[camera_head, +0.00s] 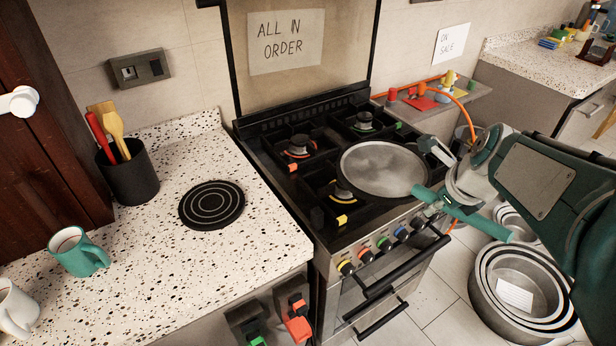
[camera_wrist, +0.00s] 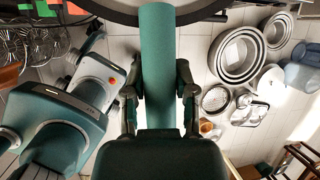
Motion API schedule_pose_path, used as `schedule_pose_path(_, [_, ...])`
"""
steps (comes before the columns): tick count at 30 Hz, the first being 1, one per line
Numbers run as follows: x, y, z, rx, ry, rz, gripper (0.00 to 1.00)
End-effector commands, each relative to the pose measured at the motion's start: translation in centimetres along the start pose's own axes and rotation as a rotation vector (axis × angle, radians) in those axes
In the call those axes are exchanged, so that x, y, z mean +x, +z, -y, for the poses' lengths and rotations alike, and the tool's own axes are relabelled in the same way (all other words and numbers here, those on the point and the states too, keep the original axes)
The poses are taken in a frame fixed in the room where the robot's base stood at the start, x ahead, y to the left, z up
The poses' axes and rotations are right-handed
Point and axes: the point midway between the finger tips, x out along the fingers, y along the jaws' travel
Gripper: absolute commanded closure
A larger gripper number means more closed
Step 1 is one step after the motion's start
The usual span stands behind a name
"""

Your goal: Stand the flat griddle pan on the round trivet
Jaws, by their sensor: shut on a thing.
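The flat griddle pan (camera_head: 384,168) is a round grey disc with a thin dark rim, over the right front of the stove. Its teal handle (camera_head: 478,222) points toward the lower right. My gripper (camera_head: 440,203) is shut on this handle. In the wrist view the handle (camera_wrist: 157,50) runs up between the fingers of my gripper (camera_wrist: 158,92) to the dark pan edge at the top. I cannot tell whether the pan touches the burner grate. The round trivet (camera_head: 212,205), black with pale rings, lies bare on the speckled counter, left of the stove.
The stove (camera_head: 280,185) has colored knobs and a front rail. On the counter (camera_head: 150,270) stand a black utensil holder (camera_head: 128,178), a teal mug (camera_head: 78,254) and a white mug (camera_head: 15,308). Nested round pans (camera_head: 515,285) stand on the floor at right.

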Motion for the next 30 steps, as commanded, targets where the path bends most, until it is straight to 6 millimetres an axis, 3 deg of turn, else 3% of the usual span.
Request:
schedule_pose_path(4, [0.6,2.0,-1.3,-0.063,0.025,0.014,1.00])
schedule_pose_path(8, [1.8,5.5,-4.1,-0.177,0.073,0.036,1.00])
schedule_pose_path(18, [4.0,13.8,-14.4,-0.501,0.204,0.098,1.00])
schedule_pose_path(24, [4.5,16.7,-20.4,-0.654,0.265,0.129,1.00])
schedule_pose_path(30, [4.7,17.8,-22.7,-0.712,0.289,0.142,1.00])
